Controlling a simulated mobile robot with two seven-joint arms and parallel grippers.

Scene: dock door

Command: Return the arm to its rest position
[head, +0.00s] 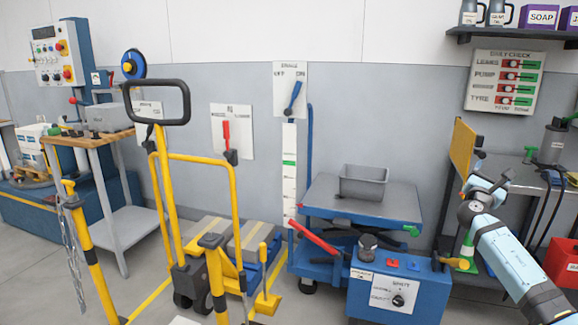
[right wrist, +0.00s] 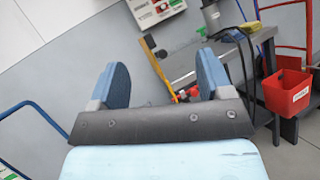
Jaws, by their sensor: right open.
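My right arm comes in from the lower right in the head view, light blue and grey. Its right gripper (head: 487,187) is raised in front of the metal workbench at the right. In the right wrist view the two blue fingers of the right gripper (right wrist: 160,90) stand wide apart with nothing between them. No object is held. My left gripper is not in the head view.
A blue lift cart (head: 322,209) with a grey bin (head: 363,183) stands left of the right gripper. A red bin (head: 562,262) hangs at the right; it also shows in the right wrist view (right wrist: 287,93).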

